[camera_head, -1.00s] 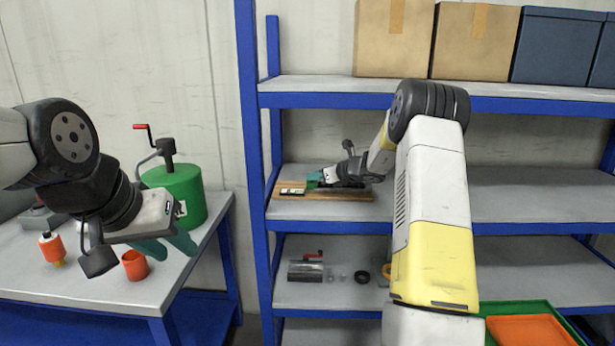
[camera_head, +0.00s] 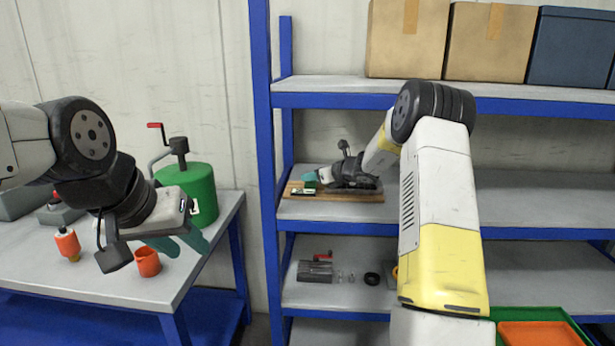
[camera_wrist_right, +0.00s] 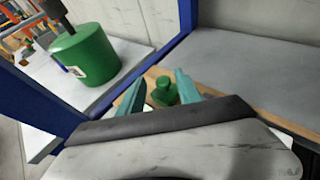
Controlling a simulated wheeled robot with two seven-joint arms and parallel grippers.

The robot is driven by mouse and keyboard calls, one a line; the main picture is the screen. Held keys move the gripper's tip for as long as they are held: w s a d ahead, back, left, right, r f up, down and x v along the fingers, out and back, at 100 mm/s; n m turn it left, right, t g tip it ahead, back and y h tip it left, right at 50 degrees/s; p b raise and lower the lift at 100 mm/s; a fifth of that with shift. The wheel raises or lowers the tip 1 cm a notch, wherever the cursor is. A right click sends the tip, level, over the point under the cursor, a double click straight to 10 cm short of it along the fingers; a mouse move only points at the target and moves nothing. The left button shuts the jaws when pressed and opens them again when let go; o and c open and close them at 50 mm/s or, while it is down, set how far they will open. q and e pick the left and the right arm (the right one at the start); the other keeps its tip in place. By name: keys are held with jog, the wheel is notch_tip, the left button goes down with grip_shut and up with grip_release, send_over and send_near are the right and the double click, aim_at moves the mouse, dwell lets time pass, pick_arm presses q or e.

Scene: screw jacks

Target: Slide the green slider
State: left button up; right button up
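The green slider (camera_wrist_right: 163,92) is a small round knob on a wooden board (camera_wrist_right: 212,97) on the middle shelf. In the right wrist view it stands between the two teal fingers of my right gripper (camera_wrist_right: 160,76). The fingers are apart, one on each side of it; I cannot tell if either touches it. In the head view the board (camera_head: 345,197) has a small white-and-dark plate (camera_head: 303,191) near its left end. My right gripper (camera_head: 309,180) is low over that end and hides much of the slider.
The left table (camera_head: 95,265) holds a green canister (camera_head: 187,190) with a red-handled crank and orange pieces (camera_head: 147,262). A blue shelf post (camera_head: 264,150) stands close left of the board. Boxes (camera_head: 405,38) fill the top shelf. The middle shelf is bare at right.

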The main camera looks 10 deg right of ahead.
jog(key=v, duration=0.7)
jog(key=shift+s+d+r, duration=0.1)
jog(key=shift+s+d, duration=0.1)
jog(key=shift+s, duration=0.1)
